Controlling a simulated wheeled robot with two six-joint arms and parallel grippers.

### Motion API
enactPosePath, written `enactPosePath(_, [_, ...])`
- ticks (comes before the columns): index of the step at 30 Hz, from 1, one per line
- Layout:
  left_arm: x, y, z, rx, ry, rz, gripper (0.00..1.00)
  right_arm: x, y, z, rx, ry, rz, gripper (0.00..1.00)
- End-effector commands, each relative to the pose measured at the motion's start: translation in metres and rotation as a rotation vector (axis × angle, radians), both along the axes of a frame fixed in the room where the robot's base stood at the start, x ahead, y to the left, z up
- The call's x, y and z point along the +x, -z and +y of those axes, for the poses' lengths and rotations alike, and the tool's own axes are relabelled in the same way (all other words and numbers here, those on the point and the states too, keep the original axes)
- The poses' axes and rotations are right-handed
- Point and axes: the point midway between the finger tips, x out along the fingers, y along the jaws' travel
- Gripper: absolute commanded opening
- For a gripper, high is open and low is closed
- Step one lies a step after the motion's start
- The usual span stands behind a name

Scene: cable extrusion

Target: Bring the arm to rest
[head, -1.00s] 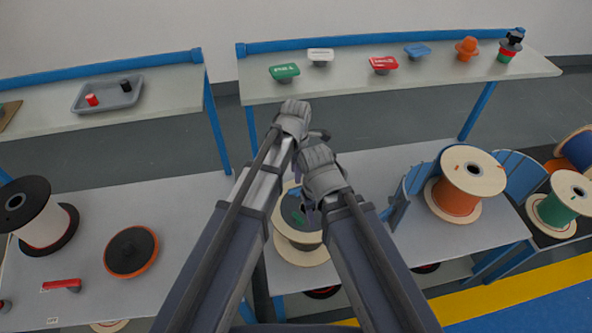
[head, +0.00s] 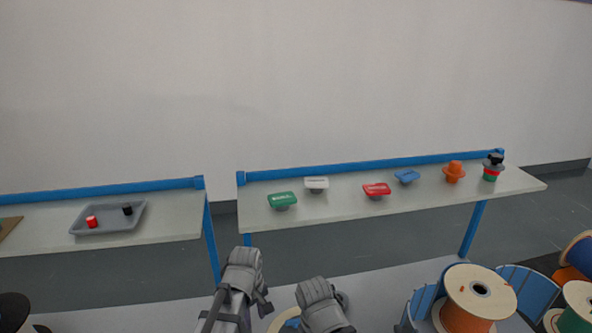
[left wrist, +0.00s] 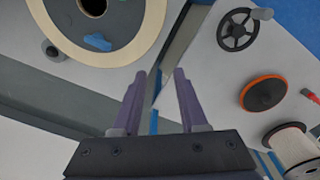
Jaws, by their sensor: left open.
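My left gripper (head: 243,272) shows at the bottom middle of the head view, above the near table. In the left wrist view its two purple fingers (left wrist: 158,76) stand apart with nothing between them, over the gap between two tabletops. My right gripper (head: 320,303) is beside it to the right; its fingers are hidden behind its grey body. A cable spool (left wrist: 93,12) with a pale rim and dark centre lies near the left fingers in the left wrist view, apart from them. A small blue piece (left wrist: 97,42) rests on it.
The back shelf (head: 400,205) holds green, white, red and blue stamp-like pieces and orange and stacked ones. A grey tray (head: 108,225) sits on the left shelf. An orange cable spool (head: 478,298) is at right. A black handwheel (left wrist: 238,30) and orange-rimmed disc (left wrist: 263,93) lie on a table.

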Motion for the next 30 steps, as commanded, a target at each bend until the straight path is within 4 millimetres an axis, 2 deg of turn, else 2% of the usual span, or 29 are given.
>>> enactPosePath(1, [-0.010,0.000,0.010,0.004,0.088,-0.004,0.42,0.000,0.000,0.000,0.000,0.000,0.000,0.50])
enactPosePath(6, [-0.025,0.000,0.031,0.019,0.354,-0.015,0.42,0.000,0.000,0.000,0.000,0.000,0.000,0.50])
enactPosePath(17, [-0.047,0.000,0.058,0.046,0.726,-0.029,0.42,0.000,0.000,0.000,0.000,0.000,0.000,0.50])
enactPosePath(18, [-0.049,0.000,0.057,0.049,0.761,-0.028,0.42,0.000,0.000,0.000,0.000,0.000,0.000,0.50])
enactPosePath(30, [-0.084,0.000,-0.021,0.085,0.973,0.068,0.42,0.000,0.000,0.000,0.000,0.000,0.000,0.50])
